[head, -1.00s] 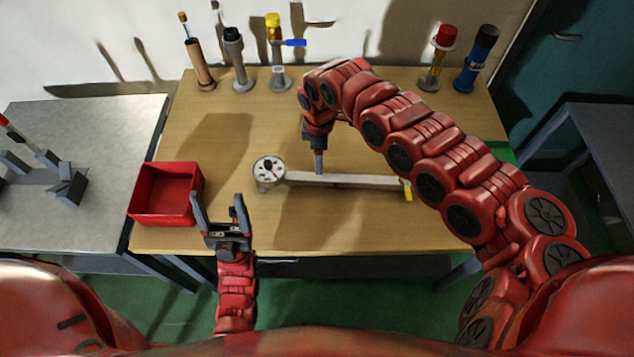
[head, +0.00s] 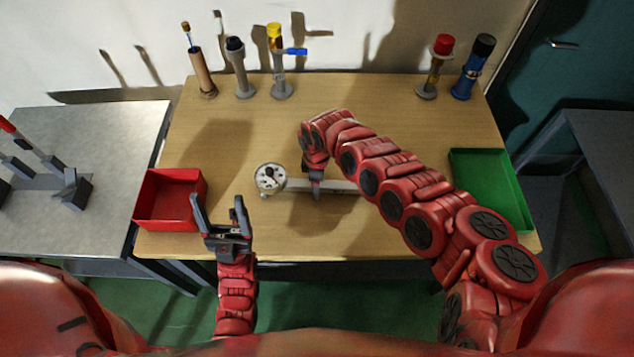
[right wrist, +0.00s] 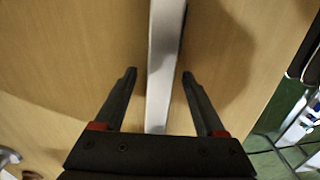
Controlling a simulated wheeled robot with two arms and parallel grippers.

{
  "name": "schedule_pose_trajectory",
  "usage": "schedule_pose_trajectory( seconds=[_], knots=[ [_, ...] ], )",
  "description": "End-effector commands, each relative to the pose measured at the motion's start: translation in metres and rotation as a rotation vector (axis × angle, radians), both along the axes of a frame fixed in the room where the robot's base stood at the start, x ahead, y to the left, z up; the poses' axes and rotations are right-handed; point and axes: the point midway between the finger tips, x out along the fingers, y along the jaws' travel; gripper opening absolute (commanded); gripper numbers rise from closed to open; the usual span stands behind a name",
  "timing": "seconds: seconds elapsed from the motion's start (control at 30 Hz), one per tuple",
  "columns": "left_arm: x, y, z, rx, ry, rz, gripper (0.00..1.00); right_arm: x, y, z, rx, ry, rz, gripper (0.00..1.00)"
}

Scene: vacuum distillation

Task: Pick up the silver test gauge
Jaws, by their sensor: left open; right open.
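The silver test gauge lies on the wooden table, with a round white dial (head: 270,178) at its left end and a long pale bar (head: 343,187) running right. My right arm hides the bar's right end in the head view. My right gripper (head: 316,190) points down over the bar, near the dial. In the right wrist view the open fingers (right wrist: 159,73) are on either side of the bar (right wrist: 162,50), with gaps between. I cannot tell how far down they reach. My left gripper (head: 218,202) is open and empty at the table's front edge, near the red bin.
The red bin (head: 147,203) stands at the table's left front and a green tray (head: 518,200) at the right. A brown holder (head: 203,74), a grey-black fitting (head: 239,70), a yellow-topped valve (head: 278,60), a red-capped piece (head: 434,68) and a blue-black cylinder (head: 473,68) line the back.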

Motion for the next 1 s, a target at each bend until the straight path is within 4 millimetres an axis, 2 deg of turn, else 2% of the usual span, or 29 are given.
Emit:
schedule_pose_trajectory(
  seconds=[0.1, 0.5, 1.0],
  knots=[
    [0.0, 0.0, -0.0002, 0.0, 0.0, 0.0, 0.72, 0.0002, -0.0001, 0.0001, 0.0, 0.0, 0.0, 0.72],
    [0.0, 0.0, -0.0003, 0.0, 0.0, 0.0, 0.72, 0.0003, -0.0003, 0.0004, 0.0, 0.0, 0.0, 0.01],
    [0.0, 0.0, -0.0002, 0.0, 0.0, 0.0, 0.72, 0.0005, -0.0005, 0.0006, 0.0, -0.001, 0.0, 0.0]
  ],
)
